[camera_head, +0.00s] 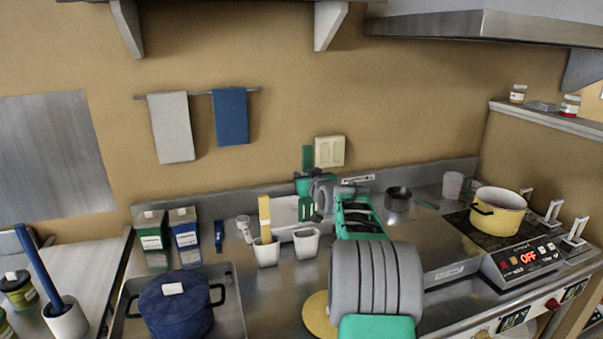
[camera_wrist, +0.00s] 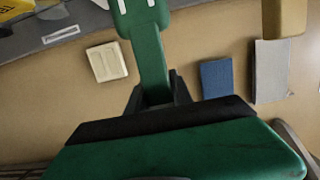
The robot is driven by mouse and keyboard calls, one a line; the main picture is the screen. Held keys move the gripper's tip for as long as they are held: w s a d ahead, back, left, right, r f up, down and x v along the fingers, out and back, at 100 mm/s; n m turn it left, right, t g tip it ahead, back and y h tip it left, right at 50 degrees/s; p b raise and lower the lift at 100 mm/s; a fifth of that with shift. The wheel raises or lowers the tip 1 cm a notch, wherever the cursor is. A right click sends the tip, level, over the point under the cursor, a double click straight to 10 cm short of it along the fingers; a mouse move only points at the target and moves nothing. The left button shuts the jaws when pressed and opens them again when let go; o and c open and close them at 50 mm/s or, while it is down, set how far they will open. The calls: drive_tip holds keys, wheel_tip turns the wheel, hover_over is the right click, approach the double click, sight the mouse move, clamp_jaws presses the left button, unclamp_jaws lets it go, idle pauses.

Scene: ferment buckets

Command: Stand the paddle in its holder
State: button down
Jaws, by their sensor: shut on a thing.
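My gripper (camera_head: 306,188) is at the back of the counter, in front of the wall; its black fingers (camera_wrist: 156,85) are shut on a green paddle. The paddle (camera_wrist: 152,62) runs between the fingers to a wider end with white marks. In the head view, a green part of the paddle (camera_head: 307,156) stands up above my gripper and another green piece shows below it. A white open container (camera_head: 306,244), perhaps the holder, stands on the counter below and in front of my gripper, apart from the paddle. It looks empty. The fingers are too small to see in the head view.
Beside it, another white container (camera_head: 266,252) holds a yellow upright piece. A blue pot (camera_head: 176,305) sits front left. Green and blue boxes (camera_head: 151,230) stand behind. A white pot (camera_head: 66,322) holds a blue stick.

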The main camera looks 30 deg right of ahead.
wheel_tip(320, 180, down, 11)
drive_tip(key=b, duration=0.4)
drive_tip(key=shift+f+b, duration=0.2)
drive_tip(key=shift+b, duration=0.2)
drive_tip(key=shift+f+b, duration=0.95)
drive_tip(key=shift+b, duration=0.05)
drive_tip(key=c, duration=1.1)
unclamp_jaws()
drive_tip(key=shift+o, duration=0.2)
drive_tip(key=b+v, duration=0.1)
drive_tip(key=v, duration=0.6)
drive_tip(key=shift+s+a, duration=0.15)
drive_tip(key=shift+s, duration=0.25)
